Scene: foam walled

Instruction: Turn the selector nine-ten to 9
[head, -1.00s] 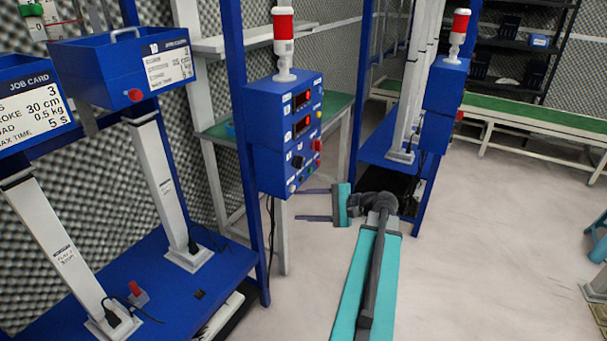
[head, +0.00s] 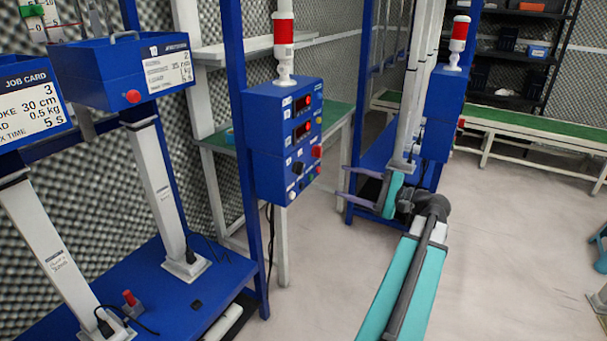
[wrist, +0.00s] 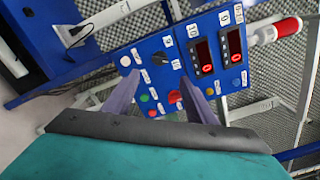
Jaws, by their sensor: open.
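The blue control box (head: 262,135) hangs on a blue post in the head view. A black selector knob (head: 297,168) sits on its lower part. In the wrist view the same box (wrist: 212,85) appears turned, with the black knob (wrist: 157,57) beyond my fingertips, between small white labels. The label figures and the knob's pointing direction are too small to read surely. My gripper (head: 341,182) is open and empty, to the right of the box and apart from it. In the wrist view my open gripper (wrist: 158,80) has its two fingers reaching toward the panel.
Two displays with red digits (wrist: 204,55) and several coloured buttons share the panel. A red and white signal lamp (head: 283,48) stands on the box. A second blue post with a box (head: 445,95) stands to the right. Open floor (head: 500,240) lies at the right.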

